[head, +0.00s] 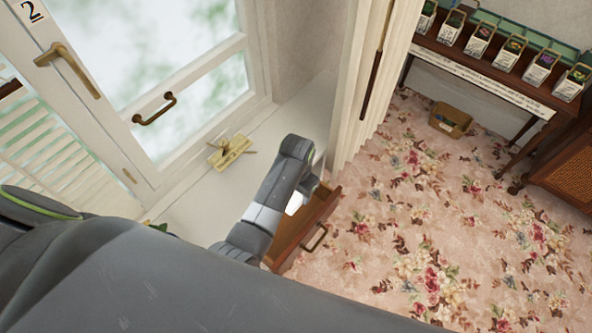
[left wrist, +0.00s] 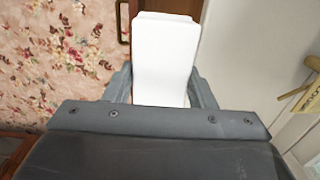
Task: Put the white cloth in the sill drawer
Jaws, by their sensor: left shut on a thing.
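The white cloth (left wrist: 165,58) is between the fingers of my left gripper (left wrist: 162,85), seen in the left wrist view as a pale folded block. In the head view a small part of the cloth (head: 294,203) shows below my left gripper (head: 306,190), above the sill drawer. The sill drawer (head: 318,222) is pulled out from under the window sill, a brown wooden drawer with a dark handle (head: 316,238). My left arm hides much of the drawer and its inside. My right gripper is in neither view.
A window with brass handles stands at left. A pale curtain (head: 360,85) hangs beside the drawer. A table (head: 490,72) with several small boxes and a floor box (head: 450,120) stand at the right. The floral carpet is mostly clear.

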